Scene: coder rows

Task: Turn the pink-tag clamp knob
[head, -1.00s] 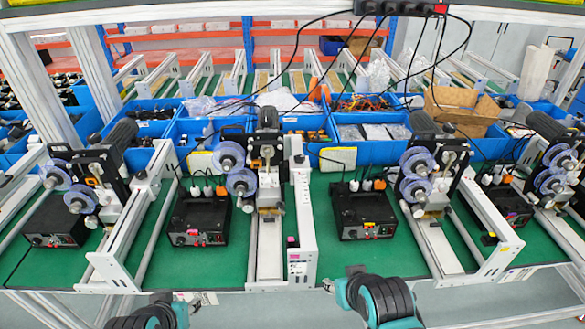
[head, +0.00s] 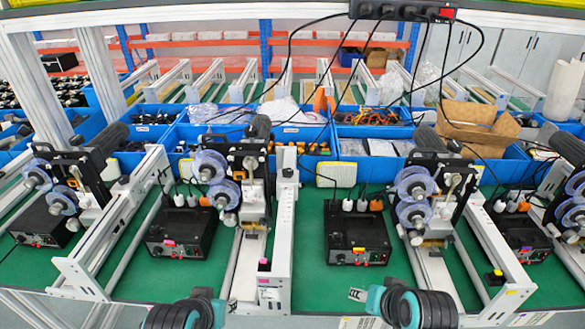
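The pink-tag clamp knob (head: 264,264) is small and dark with pink on it. It sits on the near end of a white rail (head: 283,240), just left of center in the head view. My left arm shows at the bottom left of center and my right arm at the bottom right, as teal and black links. Neither link touches the knob.
Black control boxes (head: 358,236) stand on the green bench top (head: 310,290) between white rail frames. Reel machines (head: 216,180) rise behind the knob. A yellow-tagged knob (head: 495,276) sits on a right-hand rail. Blue bins (head: 380,150) line the back, and dark cables hang above.

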